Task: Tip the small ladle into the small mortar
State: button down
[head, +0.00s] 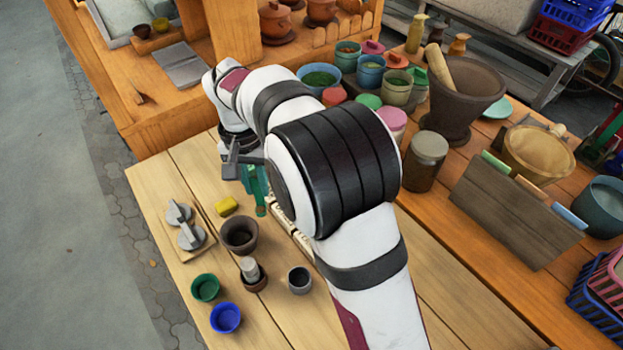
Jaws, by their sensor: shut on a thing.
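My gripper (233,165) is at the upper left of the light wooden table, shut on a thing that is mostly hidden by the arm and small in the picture. A teal piece (256,186) shows just right of the fingers and hangs downward; it looks like the small ladle, but its bowl and contents cannot be made out. The small mortar (240,236), a dark brown clay cup, stands upright on the table below and apart from the gripper. Its inside looks dark.
Near the mortar are a yellow block (226,205), a small brown bowl with a pale cylinder (250,268), a grey cup (299,280), a green cup (205,288) and a blue cup (226,318). A board with metal pieces (184,228) lies left. A large mortar (462,95) stands behind.

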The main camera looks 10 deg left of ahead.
aim_at(259, 211)
jog(key=s+a, duration=0.3)
jog(key=a, duration=0.2)
jog(key=d+f+y, duration=0.1)
jog(key=y, duration=0.2)
jog(key=w+d+f+g+y, duration=0.1)
jog(key=d+f+y, duration=0.1)
jog(key=y, duration=0.1)
jog(key=d+f+g+y, duration=0.1)
jog(key=f+y, duration=0.1)
jog(key=y, duration=0.1)
jog(key=shift+w+d+f, duration=0.2)
jog(key=shift+w+d, duration=0.05)
jog(key=shift+w, duration=0.05)
jog(key=shift+w+d+f+g+y, duration=0.1)
jog(key=shift+d+f+g+y, duration=0.25)
jog(key=shift+y, duration=0.4)
jog(key=shift+w+d+f+g+y, duration=0.15)
jog(key=shift+f+y, duration=0.3)
jog(key=shift+y, duration=0.3)
jog(key=shift+s+a, duration=0.1)
jog(key=shift+s+a+r+h, duration=0.2)
jog(key=shift+r+h, duration=0.05)
jog(key=shift+h, duration=0.15)
jog(key=s+a+r+t+h, duration=0.1)
jog(key=a+r+t+h, duration=0.2)
jog(key=h, duration=0.7)
notch_tip(259, 211, up, 4)
jog(key=shift+a+f+h, duration=0.1)
jog(key=shift+a+h, duration=0.3)
jog(key=shift+a, duration=0.6)
